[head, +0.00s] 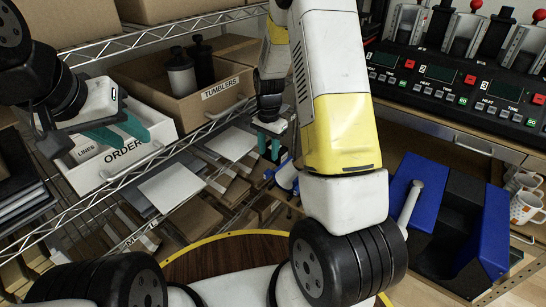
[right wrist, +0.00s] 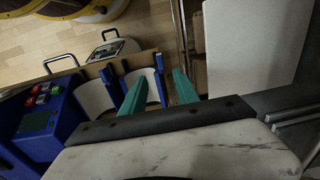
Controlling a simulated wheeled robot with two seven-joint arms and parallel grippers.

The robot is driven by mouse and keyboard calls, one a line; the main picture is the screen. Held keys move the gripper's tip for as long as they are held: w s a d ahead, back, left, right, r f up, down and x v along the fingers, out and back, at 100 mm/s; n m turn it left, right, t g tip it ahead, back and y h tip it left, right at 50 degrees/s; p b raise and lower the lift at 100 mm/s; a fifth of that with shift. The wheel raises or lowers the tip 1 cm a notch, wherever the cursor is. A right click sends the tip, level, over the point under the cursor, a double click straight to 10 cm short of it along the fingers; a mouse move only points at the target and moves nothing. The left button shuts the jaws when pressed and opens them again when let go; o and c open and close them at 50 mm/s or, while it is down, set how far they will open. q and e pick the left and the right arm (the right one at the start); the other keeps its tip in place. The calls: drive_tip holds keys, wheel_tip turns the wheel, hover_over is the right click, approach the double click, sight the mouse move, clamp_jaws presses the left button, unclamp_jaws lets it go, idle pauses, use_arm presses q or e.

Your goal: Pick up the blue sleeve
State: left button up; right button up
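A blue-and-white curved piece (head: 286,176), likely the blue sleeve, shows just below and right of my right gripper (head: 268,148) in the head view, partly hidden by my arm. In the right wrist view, two white curved pieces with blue edges, one at the left (right wrist: 96,97) and one nearer the fingers (right wrist: 154,88), lie beyond my right gripper (right wrist: 160,75). I cannot tell which is the sleeve. The right gripper's teal fingers are apart with nothing clearly held; contact is unclear. My left gripper (head: 118,132) is open and empty at the left, in front of the ORDER box (head: 140,158).
Wire shelves hold a TUMBLERS box (head: 228,104) and flat cards (head: 168,188). Presses with red knobs (head: 475,8) stand at upper right. A blue mug press (head: 405,195) stands at right, near patterned mugs (head: 525,207). A round wooden top (head: 225,258) is in front.

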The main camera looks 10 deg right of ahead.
sight(268, 170)
drive_tip(key=shift+w+a+f, duration=0.1)
drive_tip(key=shift+w+f, duration=0.15)
drive_tip(key=shift+f, duration=0.75)
wheel_tip(268, 170, down, 8)
drive_tip(key=shift+r, duration=0.15)
clamp_jaws()
idle(0.7)
